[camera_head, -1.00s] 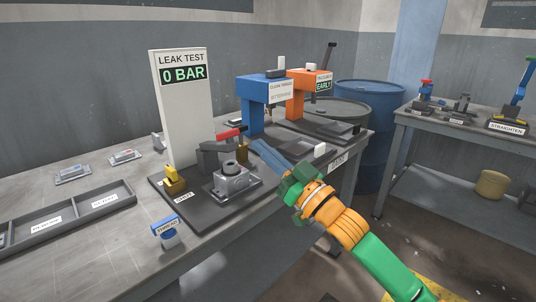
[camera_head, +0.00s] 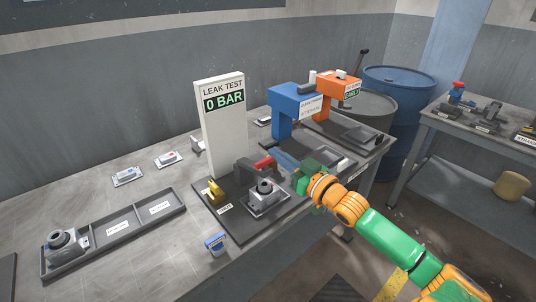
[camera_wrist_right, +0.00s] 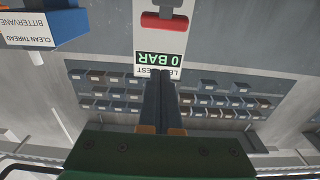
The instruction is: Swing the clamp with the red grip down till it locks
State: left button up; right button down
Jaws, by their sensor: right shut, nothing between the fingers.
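The clamp's red grip (camera_head: 264,162) sits at the end of a dark arm (camera_head: 246,171) on the leak test fixture. A grey cast housing (camera_head: 264,196) stands upright below it on the fixture's dark base (camera_head: 232,226). My right gripper (camera_head: 275,153) is shut and empty, its blue-grey fingers close beside the red grip, reaching from the right. I cannot tell whether they touch. In the right wrist view the red grip (camera_wrist_right: 164,22) lies beyond the shut fingertips (camera_wrist_right: 160,73). My left gripper is not in view.
The leak test panel (camera_head: 221,128) reading 0 BAR stands behind the clamp. A blue stand (camera_head: 293,100) and an orange stand (camera_head: 340,84) are to the right. A tray (camera_head: 125,232) holds another housing at left. A yellow block (camera_head: 215,192) sits left of the clamped part.

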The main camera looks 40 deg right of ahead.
aim_at(267, 170)
jog(key=w, duration=0.5)
jog(key=shift+a+r, duration=0.2)
jog(key=shift+a, duration=0.05)
jog(key=f, duration=0.3)
jog(key=shift+s+p, duration=0.25)
jog(key=shift+p, duration=0.15)
jog(key=shift+s+f, duration=0.2)
jog(key=shift+f, duration=0.3)
jog(key=f+t+b, duration=0.1)
jog(key=b, duration=0.2)
jog(key=s+f+t+b, duration=0.1)
jog(key=f+b, duration=0.1)
jog(key=b, duration=0.1)
jog(key=f+t+b, duration=0.1)
jog(key=f+b, duration=0.1)
jog(key=b, duration=0.1)
jog(key=shift+s+d+y+b, duration=0.1)
jog(key=shift+s+y+b, duration=0.2)
jog(key=shift+s+b, duration=0.1)
jog(key=shift+s+t, duration=0.1)
jog(key=shift+t, duration=0.2)
jog(key=shift+s+r, duration=0.1)
jog(key=shift+r, duration=0.1)
jog(key=shift+r, duration=0.15)
